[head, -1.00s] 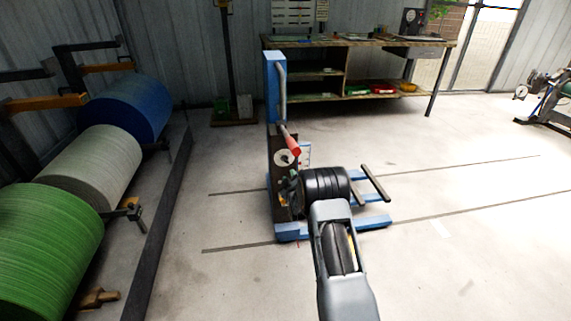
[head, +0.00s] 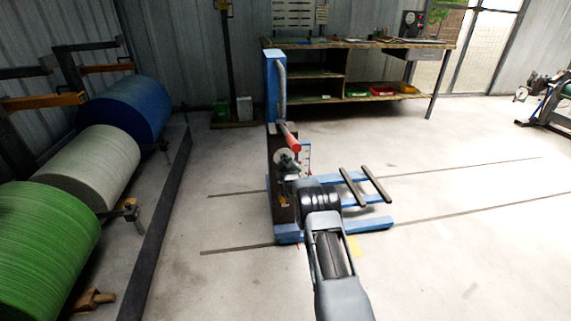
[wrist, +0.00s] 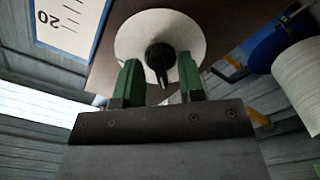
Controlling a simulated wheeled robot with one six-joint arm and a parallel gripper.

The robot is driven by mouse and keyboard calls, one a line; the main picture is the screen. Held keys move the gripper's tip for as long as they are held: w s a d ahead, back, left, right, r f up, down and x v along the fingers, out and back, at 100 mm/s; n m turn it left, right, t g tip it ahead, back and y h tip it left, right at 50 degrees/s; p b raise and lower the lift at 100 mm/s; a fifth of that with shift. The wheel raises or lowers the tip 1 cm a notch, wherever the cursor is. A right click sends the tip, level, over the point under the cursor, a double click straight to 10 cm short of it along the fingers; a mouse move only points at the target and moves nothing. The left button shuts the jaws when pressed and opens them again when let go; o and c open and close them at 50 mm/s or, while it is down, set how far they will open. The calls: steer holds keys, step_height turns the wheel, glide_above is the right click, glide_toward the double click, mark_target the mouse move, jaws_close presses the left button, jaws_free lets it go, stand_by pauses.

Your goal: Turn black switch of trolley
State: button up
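The blue trolley (head: 274,85) stands on the floor in the middle of the head view. Its black switch (wrist: 159,58) sits on a round white disc (wrist: 126,42) on a brown panel in the wrist view. My gripper (wrist: 160,66) has two green fingers, open, one on each side of the switch. Gaps show between the fingers and the switch, so they do not appear to press on it. In the head view the gripper (head: 288,168) is at the disc and partly covers it; the switch cannot be made out there.
A white scale card (wrist: 70,22) marked 20 is beside the disc. A red-ended handle (head: 291,141) juts out just above it. Large green (head: 45,240), white and blue rolls stand at left. A workbench (head: 355,43) is behind.

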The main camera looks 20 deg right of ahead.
steer(key=shift+c, duration=0.4)
jaws_close()
